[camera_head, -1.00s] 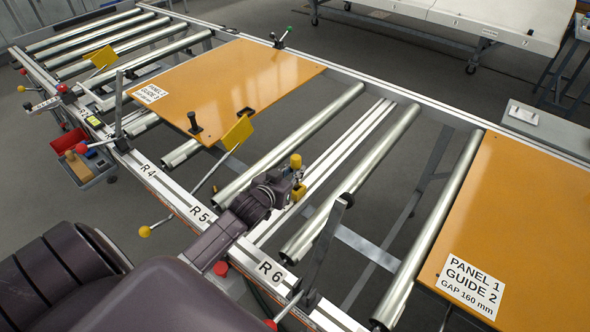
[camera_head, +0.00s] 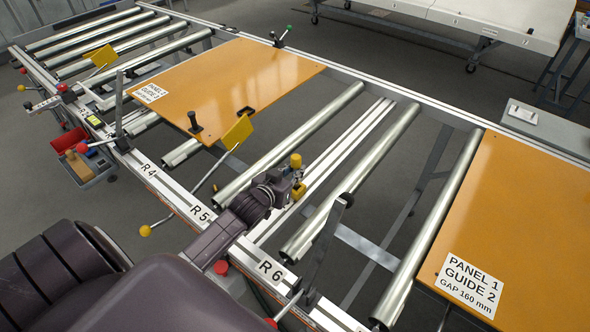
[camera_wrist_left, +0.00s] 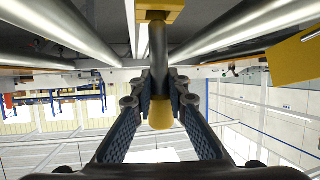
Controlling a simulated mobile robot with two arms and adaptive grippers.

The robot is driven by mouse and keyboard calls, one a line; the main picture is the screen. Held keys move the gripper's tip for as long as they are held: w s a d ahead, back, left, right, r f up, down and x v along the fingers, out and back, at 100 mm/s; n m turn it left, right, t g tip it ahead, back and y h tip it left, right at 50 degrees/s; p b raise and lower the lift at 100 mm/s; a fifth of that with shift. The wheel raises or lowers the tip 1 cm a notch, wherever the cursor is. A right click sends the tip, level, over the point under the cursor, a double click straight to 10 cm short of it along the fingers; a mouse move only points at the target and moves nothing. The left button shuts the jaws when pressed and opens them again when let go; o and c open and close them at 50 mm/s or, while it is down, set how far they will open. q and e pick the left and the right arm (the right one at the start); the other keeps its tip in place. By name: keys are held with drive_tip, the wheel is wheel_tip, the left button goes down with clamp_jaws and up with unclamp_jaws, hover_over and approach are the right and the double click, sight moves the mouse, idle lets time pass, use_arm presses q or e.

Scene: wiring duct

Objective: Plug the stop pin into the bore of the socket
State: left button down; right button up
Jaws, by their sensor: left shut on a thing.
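The stop pin has a yellow knob (camera_head: 296,160) and, in the left wrist view, a dark shaft (camera_wrist_left: 158,50). My left gripper (camera_head: 293,177) is shut on it; the wrist view shows both fingers (camera_wrist_left: 160,95) closed around the pin, with the yellow knob (camera_wrist_left: 160,117) between them. The yellow socket (camera_head: 299,192) sits just below the gripper at the rail. In the wrist view the socket (camera_wrist_left: 160,14) is at the top edge, and the shaft lines up with it. The bore is hidden, so I cannot tell whether the tip is inside. My right gripper is not in view.
Steel rollers (camera_head: 352,185) run on both sides of the socket. An orange panel (camera_head: 235,82) lies at the left and another (camera_head: 520,220) at the right. A yellow plate (camera_head: 238,131) stands left of the gripper, and a dark upright post (camera_head: 325,245) stands near the front rail.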

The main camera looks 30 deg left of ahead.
use_arm(q)
drive_tip(key=shift+f+b, duration=1.2)
drive_tip(key=shift+f, duration=0.8)
drive_tip(key=c, duration=1.8)
unclamp_jaws()
drive_tip(key=shift+s, duration=0.1)
drive_tip(key=v, duration=1.1)
drive_tip(key=shift+s+r, duration=0.15)
drive_tip(key=shift+s, duration=0.2)
